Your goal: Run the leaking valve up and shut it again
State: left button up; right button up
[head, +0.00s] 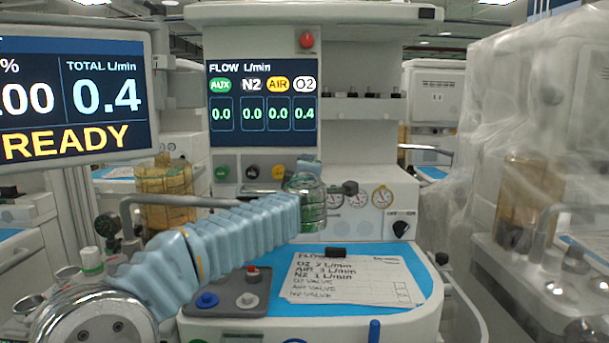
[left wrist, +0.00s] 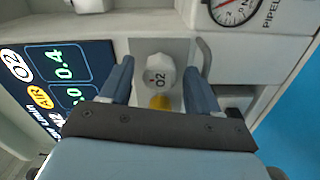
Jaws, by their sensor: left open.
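The flow display (head: 262,103) reads 0.4 under O2 and 0.0 under AUX, N2 and AIR. The white O2 valve knob (left wrist: 158,73) shows in the left wrist view, between the two blue fingers of my left gripper (left wrist: 158,68). The gripper is open, with a gap on each side of the knob. In the head view my left gripper (head: 308,164) covers the O2 knob. The green knob (head: 221,173), black knob (head: 252,172) and yellow knob (head: 279,172) sit in a row to its left. My right gripper is not in view.
A monitor (head: 75,95) at left reads total 0.4 and READY. A paper flow list (head: 350,280) lies on the blue worktop (head: 415,262). Round gauges (head: 357,198) sit right of my gripper. A metal rail (head: 160,200) runs behind my arm.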

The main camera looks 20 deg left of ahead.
pick_arm(q)
jog(key=b+v, duration=0.2)
jog(key=v, duration=1.1)
jog(key=shift+s, duration=0.4)
jog(key=shift+d, duration=0.1)
